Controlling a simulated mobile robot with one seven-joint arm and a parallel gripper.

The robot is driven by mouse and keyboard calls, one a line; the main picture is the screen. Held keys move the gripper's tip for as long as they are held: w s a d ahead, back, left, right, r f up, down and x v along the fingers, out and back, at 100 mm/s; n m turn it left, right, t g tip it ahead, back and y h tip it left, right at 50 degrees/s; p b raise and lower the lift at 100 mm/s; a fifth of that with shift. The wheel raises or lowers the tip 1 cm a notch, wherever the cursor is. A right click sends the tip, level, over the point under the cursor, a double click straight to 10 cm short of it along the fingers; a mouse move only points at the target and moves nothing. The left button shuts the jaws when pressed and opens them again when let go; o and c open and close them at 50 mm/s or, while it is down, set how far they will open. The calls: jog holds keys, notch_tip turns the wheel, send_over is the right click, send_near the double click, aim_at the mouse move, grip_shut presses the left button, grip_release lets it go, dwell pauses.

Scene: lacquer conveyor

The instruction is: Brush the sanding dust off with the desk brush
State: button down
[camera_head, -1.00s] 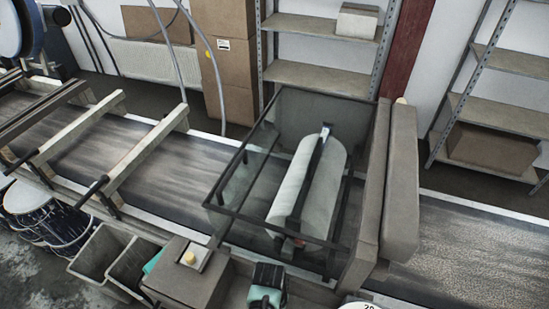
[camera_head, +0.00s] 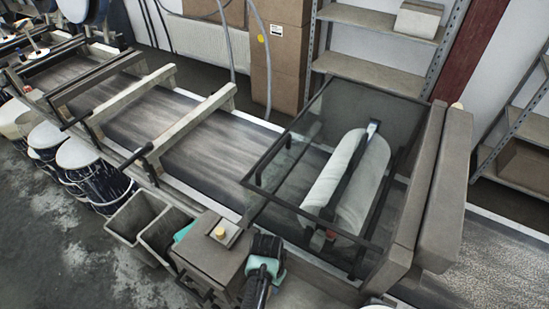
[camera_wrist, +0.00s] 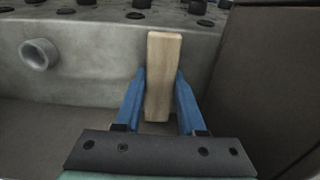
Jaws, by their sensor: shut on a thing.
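My gripper (camera_wrist: 160,95) has its blue fingers shut on an upright pale wooden piece (camera_wrist: 164,65), which looks like the handle of the desk brush. Its bristles do not show. A pale grey surface with a short round pipe stub lies behind it. In the head view, my black and teal arm end is at the bottom centre, beside the grey box; its fingers and the brush cannot be made out there. The conveyor belt (camera_head: 200,145) has pale grey streaks, and its right stretch (camera_head: 485,245) is pale and speckled; I cannot tell for sure which is sanding dust.
A clear guard with a dark frame (camera_head: 330,100) covers a white roller (camera_head: 350,185) over the belt. Thick grey posts (camera_head: 440,190) stand right of it. Pale crossbars (camera_head: 195,125) span the belt. Grey bins (camera_head: 135,215) and drums (camera_head: 85,165) line the near side.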

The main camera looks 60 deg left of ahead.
aim_at(295, 304)
jog(key=shift+w+d+f+p, duration=0.1)
jog(key=shift+w+d+p, duration=0.4)
jog(key=shift+d, duration=0.75)
jog(key=shift+w+d+r+p, duration=0.1)
jog(key=shift+w+d+p, duration=0.15)
jog(key=shift+w+d, duration=0.75)
jog(key=shift+w+d+f+p, duration=0.1)
jog(key=shift+w+d+p, duration=0.3)
jog(key=shift+d, duration=1.05)
jog(key=shift+s+a+r+b, duration=0.1)
jog(key=shift+s+a+b, duration=0.1)
jog(key=shift+s+a, duration=0.75)
jog(key=shift+s+a+r+b, duration=0.15)
jog(key=shift+s+a, duration=0.25)
jog(key=shift+a, duration=1.2)
jog(key=shift+s+a+b, duration=0.25)
jog(key=shift+s+a, duration=0.4)
jog(key=shift+a, duration=0.6)
jog(key=shift+w+d+f+p, duration=0.1)
jog(key=shift+w+d+p, duration=0.2)
jog(key=shift+w+d, duration=0.7)
jog(key=shift+w+d+p, duration=0.25)
jog(key=shift+w+d, duration=0.2)
jog(key=shift+d, duration=1)
jog(key=shift+w+d+f+p, duration=0.1)
jog(key=shift+w+d+p, duration=0.2)
jog(key=shift+w+d, duration=0.7)
jog(key=shift+s+d, duration=0.2)
jog(key=shift+s, duration=0.05)
